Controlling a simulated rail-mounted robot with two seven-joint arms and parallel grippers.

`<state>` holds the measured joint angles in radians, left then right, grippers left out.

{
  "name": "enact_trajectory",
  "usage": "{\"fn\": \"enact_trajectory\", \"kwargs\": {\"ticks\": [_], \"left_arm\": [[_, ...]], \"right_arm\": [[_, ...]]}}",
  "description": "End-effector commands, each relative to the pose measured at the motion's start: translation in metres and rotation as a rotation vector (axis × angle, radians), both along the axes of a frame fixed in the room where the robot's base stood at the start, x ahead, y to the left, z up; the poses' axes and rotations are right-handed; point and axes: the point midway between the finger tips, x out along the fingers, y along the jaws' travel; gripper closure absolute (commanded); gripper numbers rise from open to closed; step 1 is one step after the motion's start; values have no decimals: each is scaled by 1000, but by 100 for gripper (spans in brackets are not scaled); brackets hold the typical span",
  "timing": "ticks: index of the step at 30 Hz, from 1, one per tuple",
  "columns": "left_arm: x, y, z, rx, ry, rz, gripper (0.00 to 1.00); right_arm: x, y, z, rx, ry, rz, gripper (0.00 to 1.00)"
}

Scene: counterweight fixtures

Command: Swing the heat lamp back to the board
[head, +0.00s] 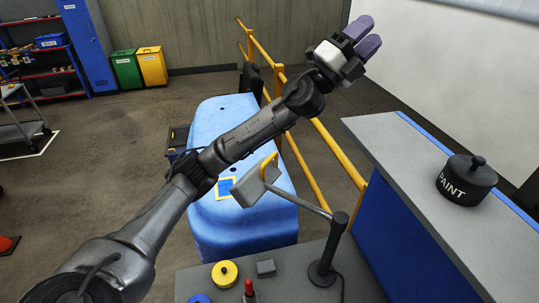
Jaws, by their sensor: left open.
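The heat lamp has a flat grey head (250,186) with a yellow loop handle, on a thin arm from a dark upright post (322,272). Its head hangs out over the blue covered shape (245,235), close to a yellow-outlined square on it. My left gripper (364,36), with purple fingers, is open and empty at upper right, well away from the lamp handle. I cannot tell which surface is the board. My right gripper is not in view.
A grey bench (290,286) at the front holds a yellow round piece (224,273), a small grey block (266,268) and a red-topped item (249,290). A black paint pot (466,182) stands on the counter (400,150) at right. A yellow railing (318,177) runs behind the lamp.

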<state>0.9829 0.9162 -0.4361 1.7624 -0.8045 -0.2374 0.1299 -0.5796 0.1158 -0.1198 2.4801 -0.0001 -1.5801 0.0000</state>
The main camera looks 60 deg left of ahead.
Motion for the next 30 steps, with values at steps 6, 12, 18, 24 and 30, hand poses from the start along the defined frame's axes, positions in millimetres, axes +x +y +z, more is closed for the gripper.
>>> {"fn": "enact_trajectory", "kwargs": {"ticks": [6,12,18,24,30], "left_arm": [[24,-5,-45,502,163,-103,58],[33,31,-122,892,498,-185,58],[10,105,-197,1143,960,-264,58],[-39,175,-241,1227,1403,-340,58],[-81,215,-256,1215,1695,-400,58]], "right_arm": [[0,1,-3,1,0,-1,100],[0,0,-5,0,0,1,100],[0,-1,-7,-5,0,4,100],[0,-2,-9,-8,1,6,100],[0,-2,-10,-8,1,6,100]]}}
